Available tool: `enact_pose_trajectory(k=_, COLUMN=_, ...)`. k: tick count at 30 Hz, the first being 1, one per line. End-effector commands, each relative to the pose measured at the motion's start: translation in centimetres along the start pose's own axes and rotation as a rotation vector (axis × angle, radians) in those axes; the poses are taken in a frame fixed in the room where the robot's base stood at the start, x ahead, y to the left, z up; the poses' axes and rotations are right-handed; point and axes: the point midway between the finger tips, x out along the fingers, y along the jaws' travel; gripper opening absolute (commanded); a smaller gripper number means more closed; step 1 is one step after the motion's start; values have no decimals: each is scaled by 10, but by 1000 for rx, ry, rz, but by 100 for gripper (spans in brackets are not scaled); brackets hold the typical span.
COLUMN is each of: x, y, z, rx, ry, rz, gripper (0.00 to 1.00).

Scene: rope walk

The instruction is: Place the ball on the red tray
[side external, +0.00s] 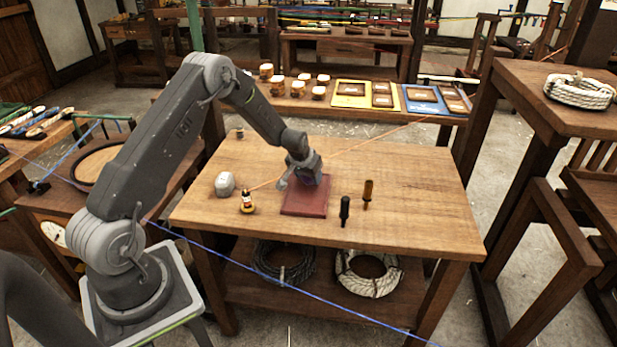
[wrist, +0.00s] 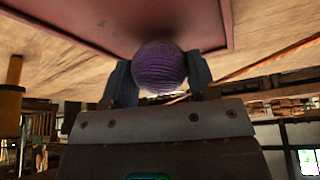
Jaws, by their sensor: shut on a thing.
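The ball is purple and wound like yarn; in the wrist view the ball (wrist: 160,66) sits between the two fingers of my gripper (wrist: 160,80). My gripper is shut on it. The red tray (side external: 303,207) lies flat on the wooden table; its dark red surface also shows in the wrist view (wrist: 110,18), right beside the ball. In the side external view my gripper (side external: 311,180) is over the back part of the tray, and the ball is mostly hidden there. I cannot tell whether the ball touches the tray.
An orange cord (side external: 385,133) crosses the table behind. The table's right side is clear.

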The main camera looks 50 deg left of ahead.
Motion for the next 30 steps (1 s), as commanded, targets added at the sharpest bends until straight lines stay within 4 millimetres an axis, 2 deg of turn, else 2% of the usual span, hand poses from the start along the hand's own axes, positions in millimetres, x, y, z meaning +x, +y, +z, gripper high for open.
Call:
enact_pose_trajectory(k=2, x=7, y=0, z=3, rx=1, ry=2, rz=0, gripper=30)
enact_pose_trajectory(k=13, x=11, y=0, z=5, rx=1, ry=1, rz=0, gripper=30)
enact_pose_trajectory(k=14, x=10, y=0, z=4, rx=1, ry=2, rz=0, gripper=55)
enact_pose_trajectory(k=21, x=10, y=0, z=4, rx=1, ry=2, rz=0, gripper=78)
enact_pose_trajectory(k=30, x=7, y=0, z=2, rx=1, ry=3, rz=0, gripper=78)
